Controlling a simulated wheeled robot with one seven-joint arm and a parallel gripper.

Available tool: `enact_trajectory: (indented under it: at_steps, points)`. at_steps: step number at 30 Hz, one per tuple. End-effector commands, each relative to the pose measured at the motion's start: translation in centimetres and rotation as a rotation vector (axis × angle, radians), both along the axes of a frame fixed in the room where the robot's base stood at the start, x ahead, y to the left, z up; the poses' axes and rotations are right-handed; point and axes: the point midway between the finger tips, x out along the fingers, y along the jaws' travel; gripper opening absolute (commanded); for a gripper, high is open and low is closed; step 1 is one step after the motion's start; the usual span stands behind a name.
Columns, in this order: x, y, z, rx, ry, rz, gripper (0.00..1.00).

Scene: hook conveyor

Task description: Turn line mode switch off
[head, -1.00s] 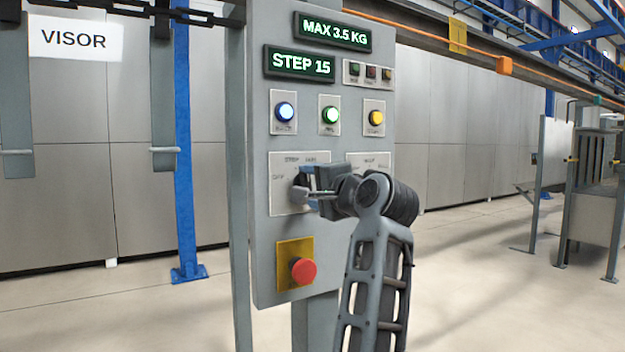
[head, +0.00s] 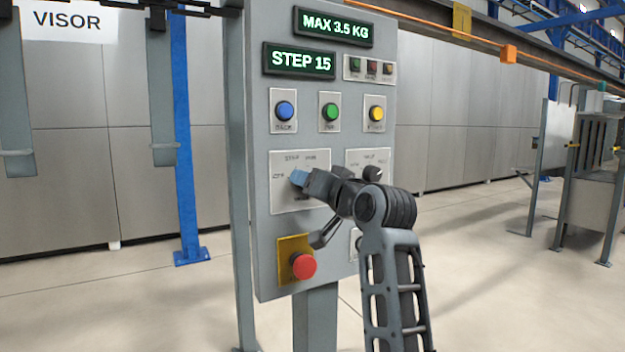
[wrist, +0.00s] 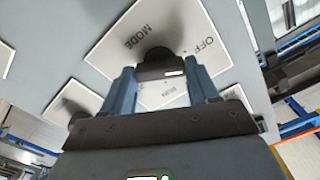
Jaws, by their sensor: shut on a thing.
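The mode switch is a black knob on a pale plate (head: 316,200) marked OFF, STEP and RUN, on the grey control panel. In the wrist view the knob (wrist: 157,58) sits between my two blue fingers, with a white mark on its edge. MODE and OFF show on the plate (wrist: 120,45) around it. My gripper (head: 299,179) is shut on the knob; it also shows in the wrist view (wrist: 163,85). My gripper hides most of the knob in the head view. The pointing direction is hard to read there.
A second switch (head: 372,173) is just right of my gripper, partly hidden. A red stop button (head: 304,265) sits below. Blue (head: 285,111), green (head: 330,112) and yellow (head: 376,113) buttons are above. The display (head: 299,62) reads STEP 15.

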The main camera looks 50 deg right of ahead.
Motion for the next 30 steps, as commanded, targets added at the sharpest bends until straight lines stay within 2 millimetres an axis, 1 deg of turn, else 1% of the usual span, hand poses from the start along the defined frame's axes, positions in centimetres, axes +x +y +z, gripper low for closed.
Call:
enact_trajectory:
  at_steps: [6,12,18,30]
  points:
    - [0.00,-0.03,-0.21,-0.131,0.045,0.000,0.29]
    - [0.00,-0.04,-0.26,-0.205,0.066,0.000,0.29]
    - [0.02,0.00,-0.28,-0.238,0.076,0.001,0.29]
    - [0.02,0.00,-0.29,-0.245,0.077,0.001,0.29]
